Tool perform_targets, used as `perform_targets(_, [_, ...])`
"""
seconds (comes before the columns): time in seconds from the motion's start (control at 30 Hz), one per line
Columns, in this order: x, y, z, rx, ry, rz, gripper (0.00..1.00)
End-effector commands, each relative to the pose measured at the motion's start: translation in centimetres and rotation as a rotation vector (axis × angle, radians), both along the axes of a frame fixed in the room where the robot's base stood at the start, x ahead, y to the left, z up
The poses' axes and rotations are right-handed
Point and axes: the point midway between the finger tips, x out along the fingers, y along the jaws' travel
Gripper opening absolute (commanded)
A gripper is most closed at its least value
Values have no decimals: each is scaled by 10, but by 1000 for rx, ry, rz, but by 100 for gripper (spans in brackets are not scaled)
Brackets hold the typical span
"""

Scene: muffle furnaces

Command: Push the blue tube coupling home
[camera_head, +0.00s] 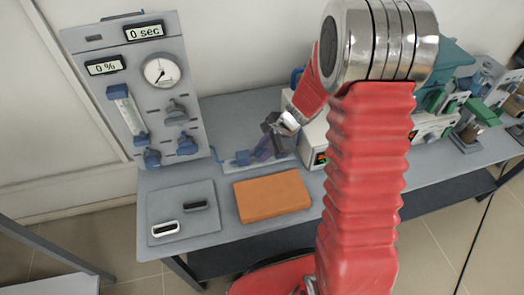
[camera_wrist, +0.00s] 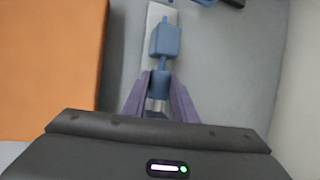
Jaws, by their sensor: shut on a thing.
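My gripper (camera_head: 262,150) reaches down to the bench beside the gas panel, and its purple fingers also show in the wrist view (camera_wrist: 160,78). The fingers are closed around a small blue piece, which looks like the blue tube coupling (camera_wrist: 159,84). A larger blue block (camera_wrist: 165,40) sits straight ahead of it on a pale strip (camera_wrist: 147,55); it also shows in the head view (camera_head: 242,157). A thin stem spans the space between the held piece and the block. I cannot tell how deeply the parts are seated. The fingers partly hide the held piece.
An orange block (camera_head: 272,196) lies in front of my gripper and fills the left of the wrist view (camera_wrist: 50,65). The gas panel (camera_head: 140,90) stands at left, above a grey plate (camera_head: 183,225) with two switches. A white furnace (camera_head: 313,130) stands close right, partly hidden by my arm.

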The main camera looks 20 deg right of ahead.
Motion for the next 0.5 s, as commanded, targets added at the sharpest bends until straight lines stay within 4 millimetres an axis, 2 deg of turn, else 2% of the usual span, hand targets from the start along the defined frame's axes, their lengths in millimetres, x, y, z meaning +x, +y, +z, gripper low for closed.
perform_targets(0.2, [1,-25,0,-1,-1,-2,0])
perform_targets(0.5, [0,-31,0,-4,-3,-2,0])
